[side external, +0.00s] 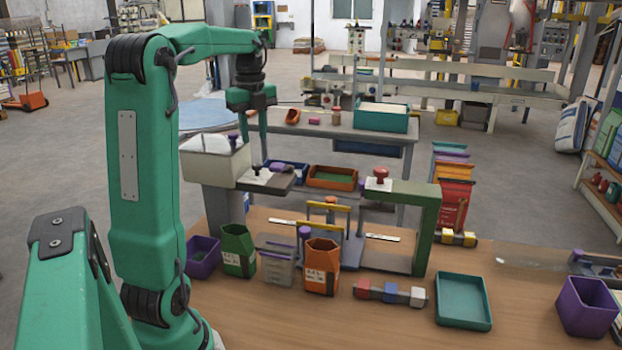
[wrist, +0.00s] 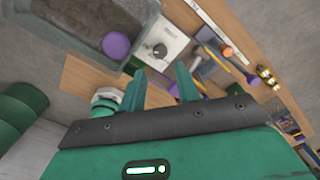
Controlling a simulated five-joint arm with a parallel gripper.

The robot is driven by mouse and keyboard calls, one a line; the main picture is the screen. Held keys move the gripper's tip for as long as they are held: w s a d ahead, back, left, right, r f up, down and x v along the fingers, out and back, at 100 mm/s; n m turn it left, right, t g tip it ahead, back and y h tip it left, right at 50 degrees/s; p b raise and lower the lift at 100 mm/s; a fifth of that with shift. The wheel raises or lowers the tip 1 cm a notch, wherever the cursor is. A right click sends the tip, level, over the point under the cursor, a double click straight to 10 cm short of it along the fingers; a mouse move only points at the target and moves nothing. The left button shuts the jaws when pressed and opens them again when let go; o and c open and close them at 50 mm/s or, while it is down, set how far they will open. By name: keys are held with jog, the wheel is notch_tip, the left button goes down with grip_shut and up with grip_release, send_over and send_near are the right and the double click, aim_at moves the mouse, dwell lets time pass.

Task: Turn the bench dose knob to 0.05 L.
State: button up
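A small dark dose knob (side external: 257,170) sits on a white plate (side external: 252,181) atop the filler at left centre. In the wrist view the knob (wrist: 160,51) is round and grey-black on the white plate (wrist: 180,42), just beyond my fingertips. Its scale marks and pointer are too small to read. My gripper (side external: 254,147) points down above the plate, close over the knob. In the wrist view my gripper (wrist: 159,70) has its two green fingers spread, with nothing between them. They look apart from the knob, though the exact gap cannot be told.
A pale hopper bin (side external: 218,165) with a purple-topped tool stands left of the knob. A red button (side external: 380,174) sits on the green frame (side external: 424,235) to the right. Orange (side external: 322,272) and green (side external: 238,255) sacks stand in front. A teal tray (side external: 463,301) lies on the bench.

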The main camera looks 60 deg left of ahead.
aim_at(256, 164)
jog(key=shift+f, duration=3.7)
grip_shut()
